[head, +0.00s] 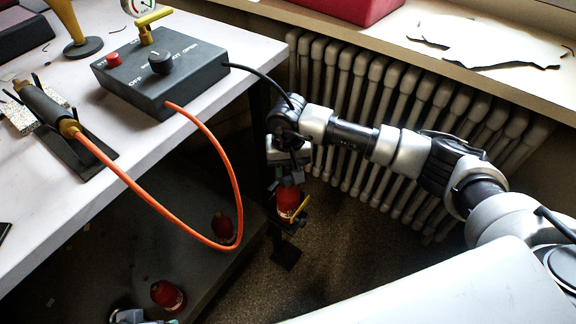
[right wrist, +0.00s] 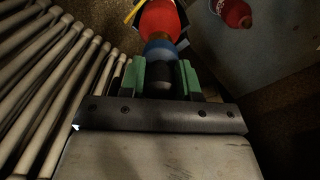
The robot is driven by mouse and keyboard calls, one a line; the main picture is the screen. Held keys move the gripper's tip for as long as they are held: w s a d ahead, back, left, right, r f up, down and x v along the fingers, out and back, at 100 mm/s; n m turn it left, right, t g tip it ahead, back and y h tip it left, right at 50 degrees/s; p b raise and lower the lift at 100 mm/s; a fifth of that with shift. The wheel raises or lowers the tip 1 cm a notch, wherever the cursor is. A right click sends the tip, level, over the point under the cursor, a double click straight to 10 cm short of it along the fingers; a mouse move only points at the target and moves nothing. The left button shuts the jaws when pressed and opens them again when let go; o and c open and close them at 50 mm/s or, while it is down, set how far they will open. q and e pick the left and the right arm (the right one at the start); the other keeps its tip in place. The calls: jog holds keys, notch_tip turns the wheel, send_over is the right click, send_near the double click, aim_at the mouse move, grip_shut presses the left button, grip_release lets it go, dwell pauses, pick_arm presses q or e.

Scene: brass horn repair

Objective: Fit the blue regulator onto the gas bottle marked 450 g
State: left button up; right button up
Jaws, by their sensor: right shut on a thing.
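My right gripper (head: 290,180) points down beside the workbench, at its right end. In the right wrist view its green fingers (right wrist: 160,80) are shut on a dark, blue-banded piece, which looks like the blue regulator (right wrist: 160,47). A red-orange gas bottle (right wrist: 157,20) is in line with it, close against the blue band; I cannot tell whether they are joined. This bottle also shows below the gripper in the head view (head: 287,203), with a yellow strip beside it. No 450 g marking is legible. A grey part at the bottom edge may be my left gripper (head: 130,316); its fingers are hidden.
Two red bottles stand on the low dark shelf, one at the back (head: 222,226) and one in front (head: 166,295). A grey control box (head: 190,75) with an orange hose (head: 212,140) sits on the bench (head: 160,145). A radiator (head: 350,80) stands behind my right arm.

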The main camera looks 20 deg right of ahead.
jog(key=o, duration=1.4)
jog(key=shift+r+p, duration=0.75)
jog(key=shift+r, duration=0.65)
jog(key=shift+r+p, duration=0.5)
jog(key=shift+r, duration=0.5)
pick_arm(q)
jog(key=shift+p+x, duration=0.55)
jog(key=shift+x, duration=2.35)
pick_arm(e)
jog(key=shift+r, duration=1.15)
pick_arm(q)
jog(key=shift+s+d, duration=0.1)
jog(key=shift+d, duration=0.05)
